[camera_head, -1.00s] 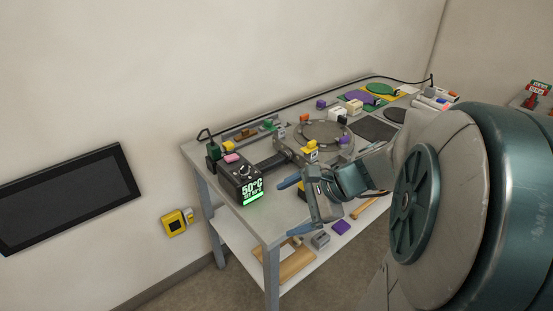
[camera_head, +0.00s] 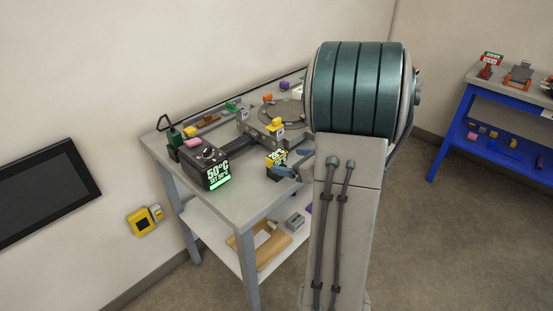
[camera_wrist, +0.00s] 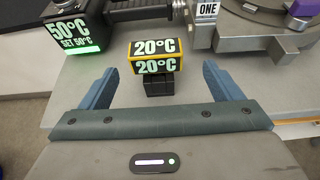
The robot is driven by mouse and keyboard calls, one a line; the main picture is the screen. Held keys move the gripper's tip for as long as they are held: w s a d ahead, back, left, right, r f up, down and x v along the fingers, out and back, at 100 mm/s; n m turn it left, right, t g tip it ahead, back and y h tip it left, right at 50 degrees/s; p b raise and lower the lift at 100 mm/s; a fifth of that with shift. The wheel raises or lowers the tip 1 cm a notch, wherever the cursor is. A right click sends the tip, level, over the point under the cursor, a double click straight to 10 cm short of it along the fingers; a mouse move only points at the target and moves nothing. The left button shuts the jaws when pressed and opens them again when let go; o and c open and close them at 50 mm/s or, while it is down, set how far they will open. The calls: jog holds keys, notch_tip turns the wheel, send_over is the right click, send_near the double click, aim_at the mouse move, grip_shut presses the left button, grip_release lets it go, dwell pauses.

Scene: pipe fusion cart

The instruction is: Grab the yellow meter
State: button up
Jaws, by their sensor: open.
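The yellow meter (camera_wrist: 157,55) stands on the grey cart top in the wrist view, a small yellow-edged box on a black block, reading 20°C. It also shows in the head view (camera_head: 277,158), near the cart's front edge and partly hidden by my fingers. My gripper (camera_wrist: 156,76) is open, with one blue finger to the left of the meter and one to the right. Gaps show between each finger and the meter. In the head view my gripper (camera_head: 291,163) is mostly hidden behind my arm.
A black controller (camera_head: 208,165) reading 50°C stands left of the meter. A grey machine marked ONE (camera_wrist: 237,35) lies behind and to the right. A yellow box (camera_head: 142,222) is on the wall. A blue workbench (camera_head: 453,130) stands far right.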

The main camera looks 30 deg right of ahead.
aim_at(281, 159)
jog(key=shift+a+p+x, duration=0.2)
jog(key=shift+p+x, duration=0.25)
jog(key=shift+x, duration=2.55)
jog(key=shift+s, duration=0.1)
jog(key=c, duration=1.1)
